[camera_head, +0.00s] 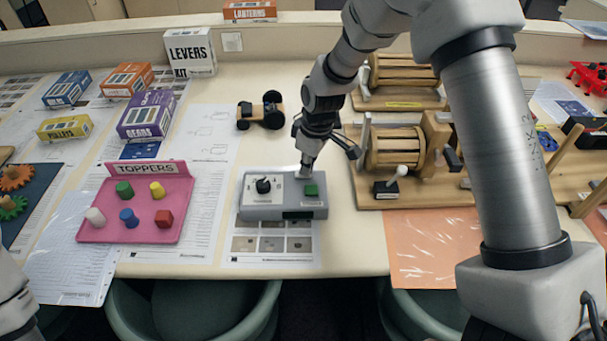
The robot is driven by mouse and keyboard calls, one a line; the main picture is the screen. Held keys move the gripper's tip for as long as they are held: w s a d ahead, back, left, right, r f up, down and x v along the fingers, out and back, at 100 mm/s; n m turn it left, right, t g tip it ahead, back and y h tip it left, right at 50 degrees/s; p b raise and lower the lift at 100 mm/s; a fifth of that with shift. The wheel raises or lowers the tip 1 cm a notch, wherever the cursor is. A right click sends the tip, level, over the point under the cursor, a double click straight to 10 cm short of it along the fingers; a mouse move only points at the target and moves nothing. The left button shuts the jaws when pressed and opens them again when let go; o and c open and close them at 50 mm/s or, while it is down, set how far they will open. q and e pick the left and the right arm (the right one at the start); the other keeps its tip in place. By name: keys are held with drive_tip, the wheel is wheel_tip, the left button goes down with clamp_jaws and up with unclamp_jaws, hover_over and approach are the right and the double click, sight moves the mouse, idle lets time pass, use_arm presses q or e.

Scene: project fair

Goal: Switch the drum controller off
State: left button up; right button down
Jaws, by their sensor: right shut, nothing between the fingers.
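A grey control box (262,213) stands on the table in the middle of the view. Its white top plate carries a black knob (263,186), and a green button (311,190) sits to the right of it. My right gripper (306,172) is shut and empty, pointing down just behind the green button. I cannot tell whether it touches the box. To the right, a wooden drum (394,147) sits on a wooden base, with a small black switch box (386,190) and its white-tipped lever (401,171) in front. The lever leans right. My left gripper is out of view.
A pink toppers tray (98,237) with several coloured pegs lies to the left. A wooden toy car (262,111) stands behind the control box, and a second drum (401,72) stands behind the first. Orange sheet (432,247) lies at the front right.

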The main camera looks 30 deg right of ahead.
wheel_tip(320, 180, up, 7)
drive_tip(key=p, duration=0.6)
drive_tip(key=shift+f, duration=0.1)
idle(0.3)
